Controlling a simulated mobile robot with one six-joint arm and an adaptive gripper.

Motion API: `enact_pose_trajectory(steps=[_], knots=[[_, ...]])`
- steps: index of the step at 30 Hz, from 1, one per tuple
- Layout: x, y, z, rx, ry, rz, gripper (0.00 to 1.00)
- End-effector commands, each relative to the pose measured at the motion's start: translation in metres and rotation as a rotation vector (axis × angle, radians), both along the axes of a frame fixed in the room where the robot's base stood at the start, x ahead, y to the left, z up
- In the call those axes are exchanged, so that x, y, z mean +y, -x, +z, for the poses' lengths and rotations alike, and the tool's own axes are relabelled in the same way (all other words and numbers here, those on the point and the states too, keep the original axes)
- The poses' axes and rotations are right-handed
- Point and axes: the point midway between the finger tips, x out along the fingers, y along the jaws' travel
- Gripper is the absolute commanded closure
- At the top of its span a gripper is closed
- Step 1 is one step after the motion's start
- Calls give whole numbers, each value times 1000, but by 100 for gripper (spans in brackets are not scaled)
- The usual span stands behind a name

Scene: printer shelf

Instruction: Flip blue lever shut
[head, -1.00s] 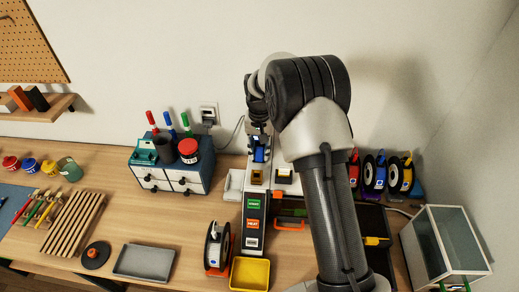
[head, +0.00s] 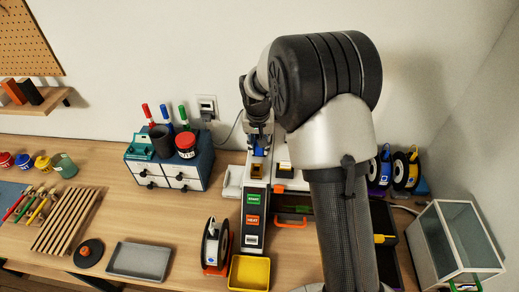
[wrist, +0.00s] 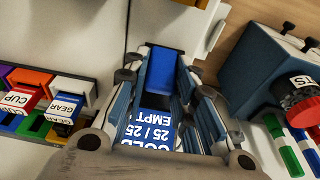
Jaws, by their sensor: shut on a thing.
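The blue lever (wrist: 165,70) stands out from the white printer front in the wrist view, between my two finger tips. My gripper (wrist: 160,76) is closed on it, one finger on each side. A blue display (wrist: 150,128) with white upside-down text, "25 / 25", shows nearer the palm between the fingers. In the head view my gripper (head: 260,132) is at the top of the narrow printer unit (head: 255,212), and a bit of blue shows just below the fingers. My arm hides much of the printer's right side.
A blue drawer box (head: 168,172) with pens, a dark cup and a red jar stands left of the printer. A yellow bin (head: 249,273) and a spool (head: 215,246) are in front. A rack with labelled cards (wrist: 45,105) shows in the wrist view. A glass-sided box (head: 455,245) is at right.

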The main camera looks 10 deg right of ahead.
Motion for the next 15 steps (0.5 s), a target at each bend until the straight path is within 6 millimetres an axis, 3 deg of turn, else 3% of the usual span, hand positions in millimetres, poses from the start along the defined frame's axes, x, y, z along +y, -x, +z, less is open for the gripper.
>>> enact_pose_trajectory(steps=[15], knots=[[5,11,-6,-285,89,3,99]])
